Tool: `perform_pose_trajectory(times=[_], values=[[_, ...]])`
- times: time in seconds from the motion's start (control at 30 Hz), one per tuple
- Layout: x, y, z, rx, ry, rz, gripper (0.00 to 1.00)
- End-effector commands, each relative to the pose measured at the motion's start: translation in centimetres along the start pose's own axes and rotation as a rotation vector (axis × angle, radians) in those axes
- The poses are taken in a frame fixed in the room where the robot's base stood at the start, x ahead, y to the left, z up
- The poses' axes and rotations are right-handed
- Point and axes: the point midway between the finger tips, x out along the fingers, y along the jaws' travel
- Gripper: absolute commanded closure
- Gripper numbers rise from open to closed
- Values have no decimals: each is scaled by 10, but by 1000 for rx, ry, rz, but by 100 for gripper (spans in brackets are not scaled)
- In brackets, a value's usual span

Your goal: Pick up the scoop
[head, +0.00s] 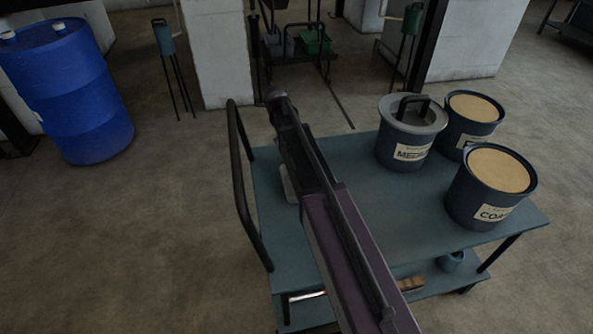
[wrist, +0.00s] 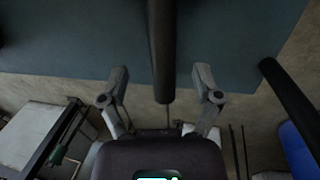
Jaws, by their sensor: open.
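In the wrist view my gripper (wrist: 161,74) is open, its two grey fingers spread wide. A dark, straight, rounded bar (wrist: 162,45), which looks like the scoop's handle, runs down from the top edge between the fingers. Clear gaps show on both sides, and neither finger touches it. Its depth relative to the fingertips is hard to tell. In the head view my arm hides the gripper and most of the scoop. A small pale grey piece (head: 290,186), perhaps part of the scoop, shows on the cart top beside my arm.
The blue-grey cart (head: 400,240) has a dark push handle (head: 243,190) at its left end. A lidded bucket (head: 409,135) and two open buckets (head: 490,190) (head: 472,118) of tan material stand on its right. A blue drum (head: 66,90) stands at left on open floor.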

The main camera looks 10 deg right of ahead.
Motion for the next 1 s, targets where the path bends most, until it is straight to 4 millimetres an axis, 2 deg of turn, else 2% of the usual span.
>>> perform_pose_trajectory(times=[0.27,0.8,1.0], values=[[4,-1,0,0,0,0,18],[43,-4,-3,0,0,0,18],[51,-4,-3,0,0,0,18]])
